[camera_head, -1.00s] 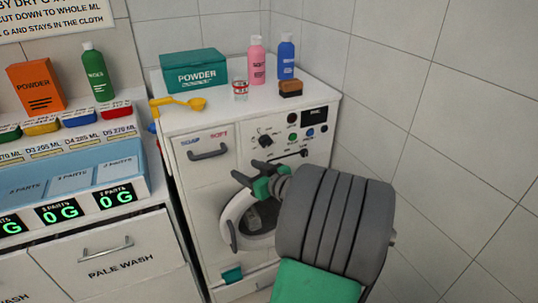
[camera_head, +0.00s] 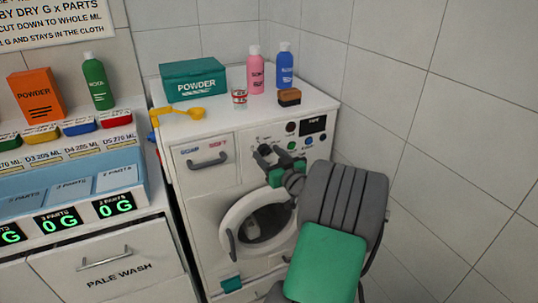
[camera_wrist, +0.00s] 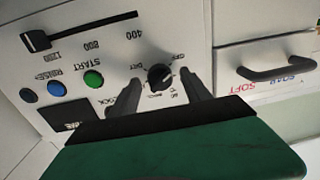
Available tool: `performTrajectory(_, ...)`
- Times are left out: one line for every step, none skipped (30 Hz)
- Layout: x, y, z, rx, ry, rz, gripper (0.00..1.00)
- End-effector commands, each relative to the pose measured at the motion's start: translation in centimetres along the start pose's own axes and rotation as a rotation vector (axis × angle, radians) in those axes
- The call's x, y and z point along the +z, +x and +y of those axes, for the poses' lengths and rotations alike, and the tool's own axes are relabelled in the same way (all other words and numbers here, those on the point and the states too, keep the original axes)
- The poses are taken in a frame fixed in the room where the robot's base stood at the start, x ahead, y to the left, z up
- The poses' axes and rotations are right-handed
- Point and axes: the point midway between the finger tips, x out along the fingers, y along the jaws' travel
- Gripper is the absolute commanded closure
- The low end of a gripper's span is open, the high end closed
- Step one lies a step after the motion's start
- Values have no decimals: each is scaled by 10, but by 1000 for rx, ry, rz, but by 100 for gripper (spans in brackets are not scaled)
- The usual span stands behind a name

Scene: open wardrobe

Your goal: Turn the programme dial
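The programme dial (camera_wrist: 160,77) is a round black knob on the white washing machine's front panel, upside down in the wrist view. Words and small symbols ring it. My gripper (camera_wrist: 160,85) is open, with one dark finger on each side of the dial as seen from the wrist. Whether the fingers touch the dial or stand short of it, I cannot tell. In the head view my gripper (camera_head: 267,153) is in front of the upper panel, and its fingers hide the dial there. The washing machine (camera_head: 205,205) stands against the tiled wall.
Beside the dial are a green START button (camera_wrist: 93,79), a blue button (camera_wrist: 57,88) and a slider (camera_wrist: 36,40). The drawer handle (camera_wrist: 275,70) is on the dial's other side.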

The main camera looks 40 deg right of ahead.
Motion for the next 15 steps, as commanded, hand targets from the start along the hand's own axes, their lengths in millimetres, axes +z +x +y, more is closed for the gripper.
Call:
performTrajectory(0,0,0,0,0,0,49)
performTrajectory(0,0,0,0,0,0,51)
performTrajectory(0,0,0,0,0,0,54)
performTrajectory(0,0,0,0,0,0,57)
performTrajectory(0,0,0,0,0,0,59)
performTrajectory(0,0,0,0,0,0,62)
performTrajectory(0,0,0,0,0,0,65)
performTrajectory(0,0,0,0,0,0,67)
performTrajectory(0,0,0,0,0,0,71)
performTrajectory(0,0,0,0,0,0,73)
performTrajectory(0,0,0,0,0,0,76)
performTrajectory(0,0,0,0,0,0,79)
performTrajectory(0,0,0,0,0,0,81)
performTrajectory(0,0,0,0,0,0,84)
performTrajectory(0,0,0,0,0,0,87)
